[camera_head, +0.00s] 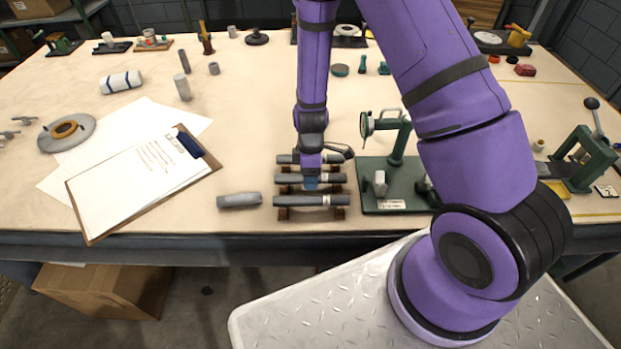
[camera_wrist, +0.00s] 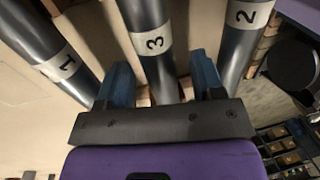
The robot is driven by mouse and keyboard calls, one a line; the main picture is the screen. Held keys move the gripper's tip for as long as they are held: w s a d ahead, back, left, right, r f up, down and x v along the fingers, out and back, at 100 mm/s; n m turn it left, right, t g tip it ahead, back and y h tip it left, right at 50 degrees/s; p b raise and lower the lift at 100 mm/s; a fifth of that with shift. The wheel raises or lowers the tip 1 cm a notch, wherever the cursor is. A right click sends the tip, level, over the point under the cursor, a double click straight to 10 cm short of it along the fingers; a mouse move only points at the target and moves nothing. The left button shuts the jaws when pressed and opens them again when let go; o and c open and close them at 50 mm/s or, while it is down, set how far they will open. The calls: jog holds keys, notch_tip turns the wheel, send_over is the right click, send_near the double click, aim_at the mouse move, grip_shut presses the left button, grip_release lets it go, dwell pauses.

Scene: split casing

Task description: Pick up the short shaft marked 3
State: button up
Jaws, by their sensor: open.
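The shaft marked 3 (camera_wrist: 157,66) is a grey cylinder with a white band, in the middle of three in the wrist view. In the head view the middle shaft (camera_head: 331,178) on the rack lies under my gripper (camera_head: 311,185). My gripper (camera_wrist: 162,85) is open in the wrist view, with one blue finger on each side of shaft 3. A gap shows between fingers and shaft, and I cannot tell how deep the fingers reach. The shaft marked 1 (camera_wrist: 62,62) is to the left and the shaft marked 2 (camera_wrist: 243,30) to the right.
The shafts lie on a dark rack (camera_head: 283,213) near the table's front edge. A loose grey shaft (camera_head: 239,200) lies left of it, then a clipboard (camera_head: 140,185). A green base (camera_head: 395,200) with a dial gauge stands close on the right.

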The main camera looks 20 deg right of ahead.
grip_shut()
jog(key=shift+r, duration=0.1)
dwell(0.5)
